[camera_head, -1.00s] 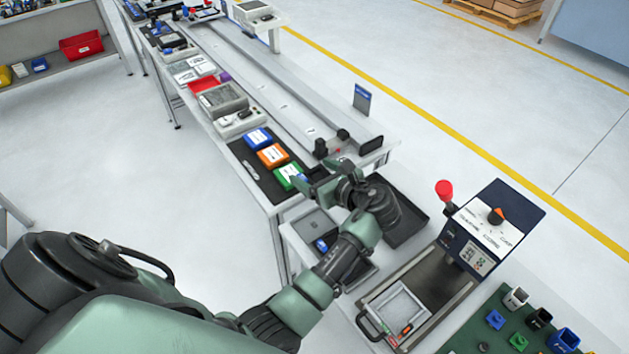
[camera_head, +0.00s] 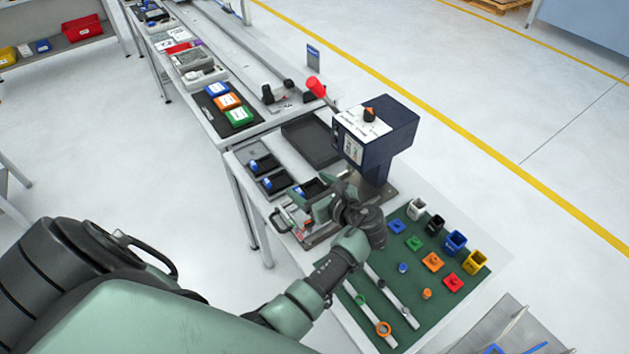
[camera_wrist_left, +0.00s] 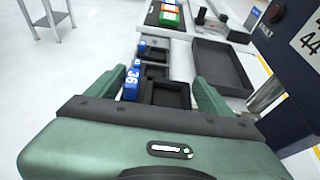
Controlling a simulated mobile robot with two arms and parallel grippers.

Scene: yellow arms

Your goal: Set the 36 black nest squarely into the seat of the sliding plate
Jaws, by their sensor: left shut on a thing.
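The 36 black nest (camera_wrist_left: 172,96) is a black open box with a blue tag marked 36, between the fingers of my left gripper (camera_wrist_left: 165,98) in the left wrist view. The gripper is shut on it. In the head view the left gripper (camera_head: 322,208) is beside the black nests and over the back of the sliding plate (camera_head: 293,217). The plate lies at the foot of the dark blue press, with a handle at its front left. The gripper and arm hide much of the plate and its seat. I cannot tell the nest's height. My right gripper is not in view.
Two other black nests with blue tags (camera_head: 262,166) (camera_head: 274,184) lie in a row to the left. The press (camera_head: 377,135) with a red-knobbed lever stands close behind the gripper. A black tray (camera_head: 312,140) lies beyond. A green mat (camera_head: 425,262) holds several coloured parts.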

